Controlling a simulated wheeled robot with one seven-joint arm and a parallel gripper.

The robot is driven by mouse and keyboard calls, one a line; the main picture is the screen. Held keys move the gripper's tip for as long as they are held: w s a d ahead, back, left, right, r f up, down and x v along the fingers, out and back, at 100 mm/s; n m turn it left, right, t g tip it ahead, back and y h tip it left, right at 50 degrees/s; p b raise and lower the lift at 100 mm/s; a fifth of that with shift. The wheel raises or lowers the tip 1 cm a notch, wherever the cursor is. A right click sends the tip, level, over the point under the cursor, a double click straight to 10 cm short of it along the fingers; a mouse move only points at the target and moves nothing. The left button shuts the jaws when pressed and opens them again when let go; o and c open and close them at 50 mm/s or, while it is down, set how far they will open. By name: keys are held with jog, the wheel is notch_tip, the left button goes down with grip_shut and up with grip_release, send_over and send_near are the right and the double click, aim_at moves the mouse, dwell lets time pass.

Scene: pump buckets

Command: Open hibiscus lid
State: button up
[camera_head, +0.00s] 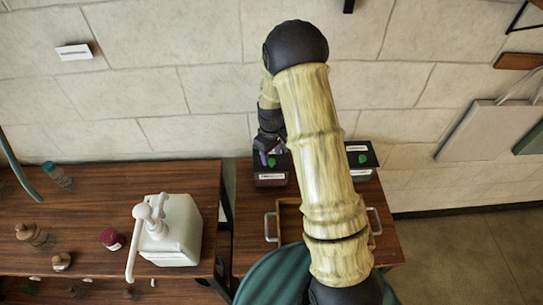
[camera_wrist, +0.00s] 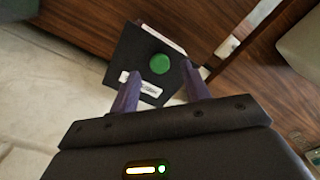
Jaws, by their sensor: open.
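A container with a square black lid (camera_head: 271,168) stands on the right wooden table against the wall. Its round green knob (camera_wrist: 159,64) and black lid (camera_wrist: 130,58) show in the wrist view, with a white label (camera_wrist: 147,86) too small to read. I cannot tell from the print whether it is the hibiscus one. My gripper (camera_head: 268,153) is at this lid. In the wrist view its two purple fingers (camera_wrist: 160,76) are open and empty, with the knob between and just beyond the tips. The lid appears to be on; whether the fingers touch it I cannot tell.
A similar black-lidded container (camera_head: 362,175) with a green knob stands to the right, beyond my arm. A wooden tray (camera_head: 290,205) with metal handles lies in front, partly hidden. A white pump bucket (camera_head: 178,232) and small bottles stand on the left table.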

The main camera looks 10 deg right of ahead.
aim_at(271, 155)
jog(key=shift+f, duration=1.35)
grip_shut()
jog(key=shift+w+a+r+p, duration=0.1)
jog(key=shift+p, duration=0.25)
